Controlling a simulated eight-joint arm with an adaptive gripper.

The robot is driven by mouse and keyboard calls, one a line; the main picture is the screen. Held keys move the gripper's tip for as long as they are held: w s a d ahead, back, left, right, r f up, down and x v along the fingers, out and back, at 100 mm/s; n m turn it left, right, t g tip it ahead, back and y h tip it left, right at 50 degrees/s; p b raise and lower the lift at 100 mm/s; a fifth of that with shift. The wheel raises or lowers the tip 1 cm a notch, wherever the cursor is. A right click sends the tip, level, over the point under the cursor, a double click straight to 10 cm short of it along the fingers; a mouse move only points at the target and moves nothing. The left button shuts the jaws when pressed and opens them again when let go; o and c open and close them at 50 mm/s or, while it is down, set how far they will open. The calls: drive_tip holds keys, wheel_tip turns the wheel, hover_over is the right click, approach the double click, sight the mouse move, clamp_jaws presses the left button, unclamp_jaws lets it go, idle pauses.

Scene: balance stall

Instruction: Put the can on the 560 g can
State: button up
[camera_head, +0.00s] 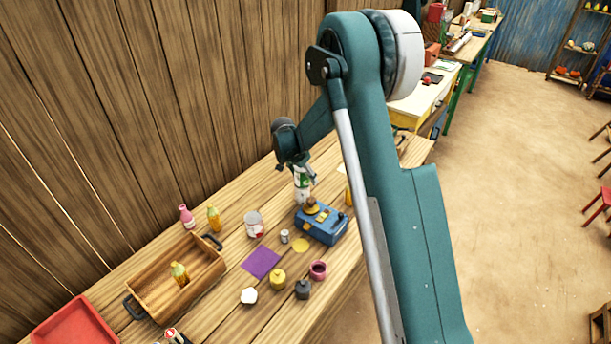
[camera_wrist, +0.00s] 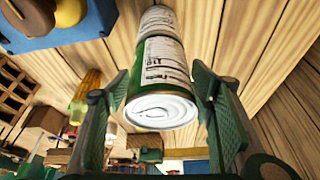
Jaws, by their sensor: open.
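A green-and-white can (camera_wrist: 165,75) is upright between the spread fingers of my gripper (camera_wrist: 160,88), its ringed lid toward the wrist camera. A gap shows at the right finger; the left finger is close to the can. Beneath it is a pale labelled can (camera_wrist: 158,20); the two look stacked end to end. In the head view, my gripper (camera_head: 298,165) is at the top of the green can (camera_head: 302,178), with the pale can (camera_head: 302,197) under it on the table. No weight marking is readable.
A blue box with a brown knob (camera_head: 322,224) stands close to the stack. A white-and-red can (camera_head: 253,224) and small grey can (camera_head: 284,236) stand to the left. A wooden crate (camera_head: 150,288) holds a bottle. A purple square (camera_head: 262,262) lies in front.

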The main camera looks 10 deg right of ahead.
sight(299, 170)
drive_tip(key=shift+r, duration=0.15)
drive_tip(key=v, duration=1.2)
drive_tip(key=shift+d, duration=0.1)
idle(0.6)
drive_tip(key=shift+s+r, duration=0.1)
drive_tip(key=shift+s+d+r, duration=0.1)
drive_tip(key=shift+r, duration=0.1)
drive_tip(key=s+d+r+n+t+y, duration=0.1)
drive_tip(key=s+d+r+n, duration=0.25)
drive_tip(key=s+r, duration=0.7)
drive_tip(key=s+d+r+n+t+y, duration=0.15)
drive_tip(key=s+d+r, duration=0.25)
drive_tip(key=s+r, duration=0.7)
drive_tip(key=s+d+f+n+t, duration=0.1)
drive_tip(key=s+f+n, duration=0.1)
drive_tip(key=s, duration=1.2)
drive_tip(key=s+d+f+n+t+y, duration=0.1)
drive_tip(key=s+f+n, duration=0.2)
drive_tip(key=s, duration=1.1)
drive_tip(key=shift+n, duration=0.4)
